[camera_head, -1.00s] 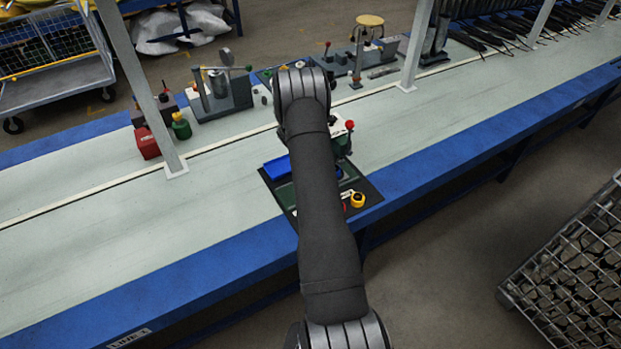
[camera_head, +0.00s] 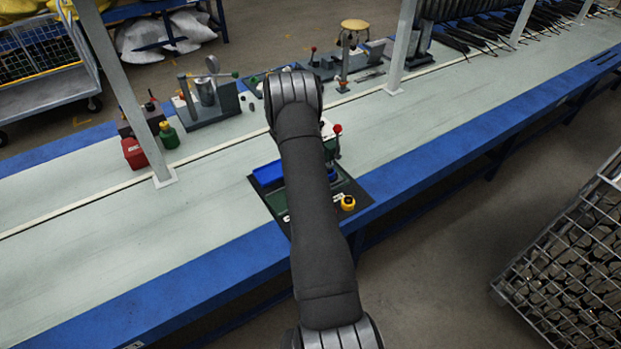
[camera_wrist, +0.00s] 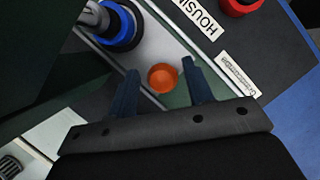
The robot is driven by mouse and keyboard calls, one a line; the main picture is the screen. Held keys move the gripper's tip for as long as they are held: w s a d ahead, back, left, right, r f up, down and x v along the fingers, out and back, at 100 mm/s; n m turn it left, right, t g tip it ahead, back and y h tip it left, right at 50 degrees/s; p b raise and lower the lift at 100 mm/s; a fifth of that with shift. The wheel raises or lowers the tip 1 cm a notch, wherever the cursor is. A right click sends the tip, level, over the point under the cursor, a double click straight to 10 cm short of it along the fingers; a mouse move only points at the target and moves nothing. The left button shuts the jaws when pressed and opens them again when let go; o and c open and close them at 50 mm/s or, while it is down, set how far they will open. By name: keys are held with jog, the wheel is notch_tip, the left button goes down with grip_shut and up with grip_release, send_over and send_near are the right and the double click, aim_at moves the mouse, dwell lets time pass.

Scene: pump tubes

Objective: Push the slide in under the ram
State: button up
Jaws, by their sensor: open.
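In the wrist view my gripper (camera_wrist: 160,67) is open. Its two dark fingers straddle a round orange piece (camera_wrist: 163,77), with gaps on both sides; I cannot tell how far above it they are. The piece sits on a pale strip (camera_wrist: 150,58) that may be the slide. A black part with a blue ring (camera_wrist: 117,27) and a metal cylinder stands at the strip's upper left; it may be the ram. In the head view the fixture (camera_head: 276,200) is partly hidden behind my arm, and the gripper is hidden too.
The fixture carries a blue tray (camera_head: 268,173), a red-knobbed lever (camera_head: 337,130) and a yellow-and-black knob (camera_head: 347,202). A HOUSING label (camera_wrist: 198,20) and a red ring (camera_wrist: 240,5) lie beyond the fingers.

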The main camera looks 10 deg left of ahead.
jog(key=v, duration=1.5)
jog(key=shift+r, duration=0.25)
jog(key=shift+w, duration=0.1)
jog(key=x, duration=1.7)
jog(key=shift+f, duration=0.2)
jog(key=shift+s+a+f, duration=0.1)
jog(key=shift+s+a, duration=0.05)
jog(key=shift+s, duration=0.1)
jog(key=shift+s+a, duration=0.15)
jog(key=shift+s, duration=0.05)
